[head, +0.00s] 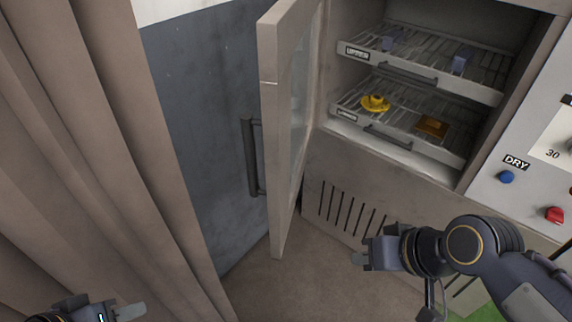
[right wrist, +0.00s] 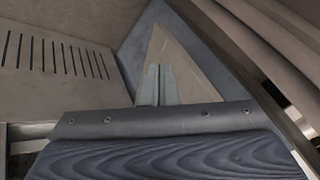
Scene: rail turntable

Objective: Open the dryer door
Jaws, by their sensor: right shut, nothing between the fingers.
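The dryer door (head: 280,130) stands wide open, swung out on the left side of the dryer cabinet (head: 385,180). Its dark vertical handle (head: 252,158) is on the door's outer face, and no gripper touches it. My right gripper (head: 358,258) is shut and empty, low in front of the cabinet and to the right of the door, apart from it. Its closed fingers show in the right wrist view (right wrist: 156,85). My left gripper (head: 128,312) is at the bottom left edge, far from the door and partly cut off; its opening cannot be judged.
Inside are an upper wire rack (head: 425,72) with bluish pieces and a lower rack (head: 400,125) with a yellow piece (head: 375,103) and an orange-brown piece (head: 432,127). A control panel (head: 530,180) is at right. Curtains (head: 90,150) hang at left.

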